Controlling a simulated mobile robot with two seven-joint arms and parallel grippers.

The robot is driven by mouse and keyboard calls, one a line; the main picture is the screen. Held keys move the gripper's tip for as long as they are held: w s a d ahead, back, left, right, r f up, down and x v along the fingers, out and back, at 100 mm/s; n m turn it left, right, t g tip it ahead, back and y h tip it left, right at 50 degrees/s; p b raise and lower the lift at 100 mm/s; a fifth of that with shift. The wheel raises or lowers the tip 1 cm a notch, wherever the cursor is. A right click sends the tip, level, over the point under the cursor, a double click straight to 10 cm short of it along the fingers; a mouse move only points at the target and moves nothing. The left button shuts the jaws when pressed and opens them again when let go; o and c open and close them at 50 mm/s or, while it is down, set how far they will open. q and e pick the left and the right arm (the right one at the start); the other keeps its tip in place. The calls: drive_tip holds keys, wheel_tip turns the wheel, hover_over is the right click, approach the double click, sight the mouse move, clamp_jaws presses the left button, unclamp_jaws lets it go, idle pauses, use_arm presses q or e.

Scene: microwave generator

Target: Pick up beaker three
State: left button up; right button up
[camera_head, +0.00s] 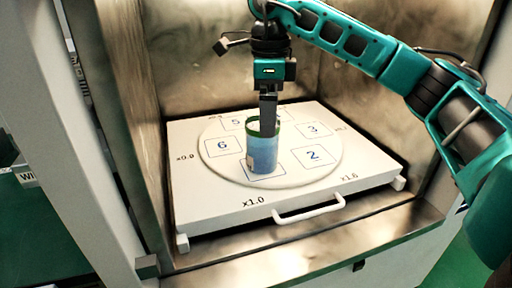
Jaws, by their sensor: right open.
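A single beaker (262,156) with blue contents and a green rim stands upright on the round turntable (322,170). It stands in front of the centre and partly covers the front card, whose number is hidden. My right gripper (268,128) points straight down at the beaker, its fingers overlapping the rim in the picture. The gripper is open. Whether a finger is inside the beaker or touches its wall cannot be told. My left gripper is not in view.
The turntable sits in a white tray (215,211) with a front handle (309,210), inside a metal chamber. Cards 5, 6, 3 and 2 show. Chamber walls (127,80) stand close at left, back and right. The turntable's right side is free.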

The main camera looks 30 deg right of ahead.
sight(262, 145)
drive_tip(key=f, duration=0.4)
drive_tip(key=w+f+b, duration=0.1)
drive_tip(key=f, duration=0.1)
drive_tip(key=shift+w+a+f, duration=0.1)
drive_tip(key=shift+a+f, duration=0.05)
drive_tip(key=shift+f, duration=0.2)
drive_tip(key=c, duration=1.3)
